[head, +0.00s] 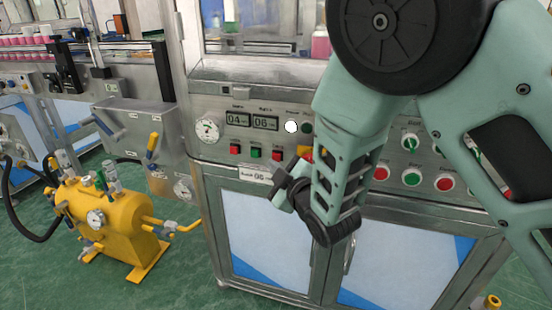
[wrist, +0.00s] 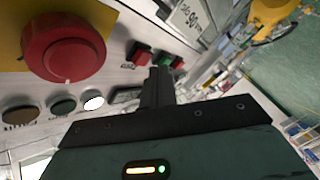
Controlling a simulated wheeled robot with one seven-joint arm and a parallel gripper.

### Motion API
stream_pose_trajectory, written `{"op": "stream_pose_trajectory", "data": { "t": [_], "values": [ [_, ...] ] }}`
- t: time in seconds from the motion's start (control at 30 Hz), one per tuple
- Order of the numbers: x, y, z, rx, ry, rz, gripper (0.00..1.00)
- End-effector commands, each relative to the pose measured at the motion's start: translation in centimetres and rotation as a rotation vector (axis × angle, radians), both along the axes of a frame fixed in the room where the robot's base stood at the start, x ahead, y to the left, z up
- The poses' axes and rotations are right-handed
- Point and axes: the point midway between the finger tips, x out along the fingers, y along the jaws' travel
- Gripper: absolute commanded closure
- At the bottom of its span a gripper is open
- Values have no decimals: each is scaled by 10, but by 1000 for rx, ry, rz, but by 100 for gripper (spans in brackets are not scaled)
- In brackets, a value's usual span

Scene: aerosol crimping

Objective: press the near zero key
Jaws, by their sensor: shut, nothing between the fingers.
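The control panel (head: 215,165) carries a row of small square keys below two number displays. A red key (head: 235,149), a green key (head: 255,152) and another red key (head: 277,155) show in the head view. In the wrist view a red key (wrist: 140,53) and a green key (wrist: 162,60) lie just beyond the fingertips. I cannot read which one is the zero key. My gripper (head: 284,180) is in front of the panel, below and right of these keys. In the wrist view my gripper (wrist: 157,78) has its fingers together and empty. Contact with a key cannot be made out.
A large red mushroom button (wrist: 65,48) on a yellow plate sits close to my gripper. A white label (head: 255,174) hangs below the keys. Round green and red buttons (head: 412,177) are at right. A yellow tank (head: 115,220) stands on the floor at left.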

Motion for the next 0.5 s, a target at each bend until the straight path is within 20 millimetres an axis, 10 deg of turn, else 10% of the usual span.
{"op": "stream_pose_trajectory", "data": {
  "t": [0.5],
  "values": [
    [8,-3,0,0,0,0,100]
  ]
}}
